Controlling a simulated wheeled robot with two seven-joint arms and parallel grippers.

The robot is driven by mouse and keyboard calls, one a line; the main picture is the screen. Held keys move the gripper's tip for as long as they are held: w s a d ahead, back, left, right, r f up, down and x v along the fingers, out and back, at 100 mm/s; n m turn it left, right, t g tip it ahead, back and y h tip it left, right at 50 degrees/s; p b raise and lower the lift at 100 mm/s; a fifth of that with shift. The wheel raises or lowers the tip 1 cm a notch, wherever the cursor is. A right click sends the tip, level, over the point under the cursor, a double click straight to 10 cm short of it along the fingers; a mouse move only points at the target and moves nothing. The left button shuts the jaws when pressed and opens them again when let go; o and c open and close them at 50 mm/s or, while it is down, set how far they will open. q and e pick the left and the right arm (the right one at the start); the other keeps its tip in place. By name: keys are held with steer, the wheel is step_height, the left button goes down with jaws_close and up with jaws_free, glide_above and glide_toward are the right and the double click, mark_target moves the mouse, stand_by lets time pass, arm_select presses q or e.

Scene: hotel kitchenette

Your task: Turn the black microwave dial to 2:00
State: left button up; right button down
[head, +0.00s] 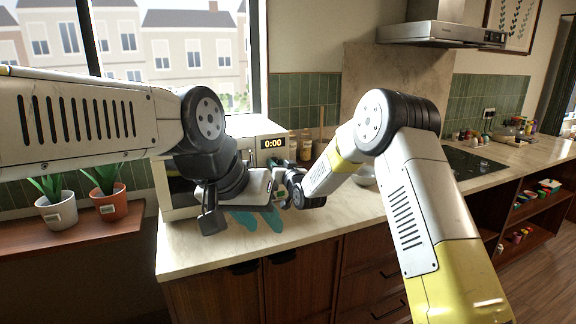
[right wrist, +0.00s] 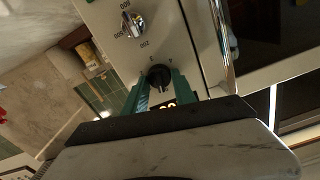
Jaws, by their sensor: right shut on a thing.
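The white microwave (head: 252,128) stands on the counter, its display (head: 272,143) reading 0:00. In the right wrist view its front panel carries the black dial (right wrist: 158,75), with small numbers around it, and a silver knob (right wrist: 134,25). My right gripper (right wrist: 159,80) is shut on the black dial, one green finger on each side. Part of the display (right wrist: 167,106) shows behind the fingers. In the head view the dial is hidden by my right gripper and arm. My left gripper (head: 258,220) is open and empty, its teal fingers apart over the counter in front of the microwave.
Potted plants (head: 60,210) stand on a wooden ledge at the left. Jars (head: 305,143) stand at the back wall, and a metal bowl (head: 364,176) sits behind my right arm. The front counter (head: 210,255) is clear. A black cooktop (head: 465,163) lies to the right.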

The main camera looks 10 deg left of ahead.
steer(key=m, duration=1.1)
steer(key=shift+w+d+f, duration=0.1)
steer(key=shift+d+f, duration=0.05)
steer(key=shift+d, duration=0.05)
steer(key=m, duration=0.5)
steer(key=shift+f+m, duration=0.1)
steer(key=shift+m, duration=0.2)
steer(key=m, duration=0.4)
steer(key=shift+m, duration=0.4)
steer(key=c, duration=1)
jaws_free()
steer(key=shift+c, duration=0.2)
